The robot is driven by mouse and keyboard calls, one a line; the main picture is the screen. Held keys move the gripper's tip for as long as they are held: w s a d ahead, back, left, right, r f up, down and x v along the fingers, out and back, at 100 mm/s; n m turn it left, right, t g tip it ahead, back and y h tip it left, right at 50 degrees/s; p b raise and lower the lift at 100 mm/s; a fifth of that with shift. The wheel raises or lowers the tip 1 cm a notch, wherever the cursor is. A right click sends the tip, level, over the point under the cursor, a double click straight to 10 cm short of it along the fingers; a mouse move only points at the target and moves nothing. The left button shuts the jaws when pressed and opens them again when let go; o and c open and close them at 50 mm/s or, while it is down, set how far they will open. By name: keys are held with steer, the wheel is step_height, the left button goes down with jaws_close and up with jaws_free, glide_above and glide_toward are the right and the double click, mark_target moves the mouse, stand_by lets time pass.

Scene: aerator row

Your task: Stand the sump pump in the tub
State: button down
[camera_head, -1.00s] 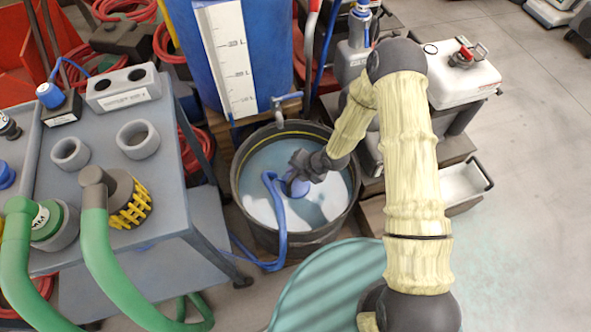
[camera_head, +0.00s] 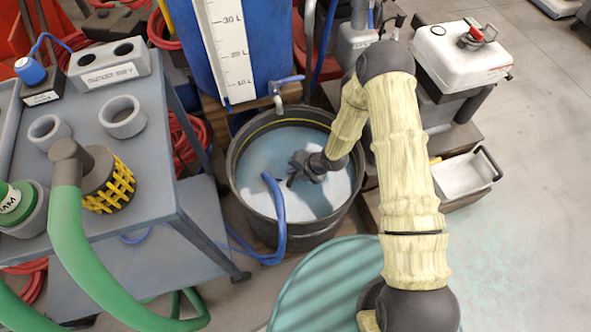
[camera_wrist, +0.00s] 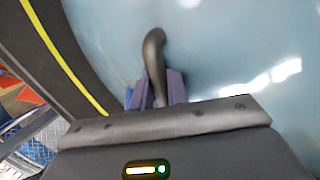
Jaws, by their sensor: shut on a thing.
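The tub (camera_head: 318,234) is a round black vessel with a yellow line inside its wall, holding cloudy pale-blue water. My gripper (camera_head: 292,178) reaches down inside it, near the water's middle. In the wrist view my gripper (camera_wrist: 156,90) is shut on a dark curved handle of the sump pump (camera_wrist: 153,55). The pump's blue body does not show now; it appears to be below the water or behind my gripper. Its blue hose (camera_head: 277,205) rises from the water, bends over the tub's near rim and runs down to the floor. I cannot tell whether the pump touches the bottom.
A blue tank (camera_head: 262,45) with a litre scale stands behind the tub, its tap (camera_head: 287,82) hanging over the far rim. A grey cart (camera_head: 165,180) with green hoses is at left. A teal lid-like disc (camera_head: 330,285) lies in front.

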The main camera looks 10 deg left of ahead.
mark_target(296, 182)
steer(key=shift+w+f+b, duration=0.1)
steer(key=shift+f+b, duration=0.5)
steer(key=shift+f, duration=0.4)
steer(key=shift+a+f+b, duration=0.1)
steer(key=shift+f+b, duration=0.25)
steer(key=shift+f, duration=0.15)
stand_by(0.3)
steer(key=c, duration=1.3)
jaws_free()
steer(key=shift+f, duration=0.1)
steer(key=p+v, duration=0.6)
steer(key=v, duration=1.1)
steer(key=shift+r, duration=0.25)
steer(key=shift+d, duration=0.25)
